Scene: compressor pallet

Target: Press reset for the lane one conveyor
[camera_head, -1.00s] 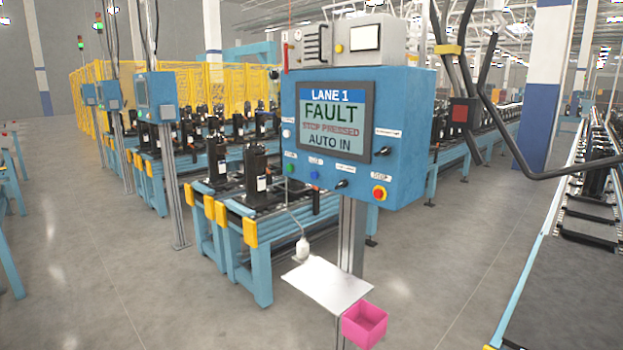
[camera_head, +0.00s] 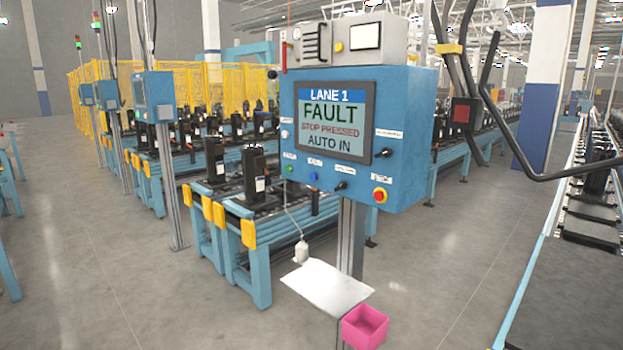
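The blue lane one control panel (camera_head: 408,160) stands on a grey post in the middle of the view. Its screen (camera_head: 335,120) reads LANE 1, FAULT, STOP PRESSED, AUTO IN. A white button (camera_head: 285,134) sits left of the screen. The small labels are too blurred to read. Neither of my grippers shows.
A white shelf (camera_head: 322,286) and a pink bin (camera_head: 364,326) sit low on the panel's post. A conveyor (camera_head: 262,285) with black compressors stands behind at the left. Dark bent bars (camera_head: 540,178) cross the right side. Grey floor (camera_head: 150,290) is open at the lower left.

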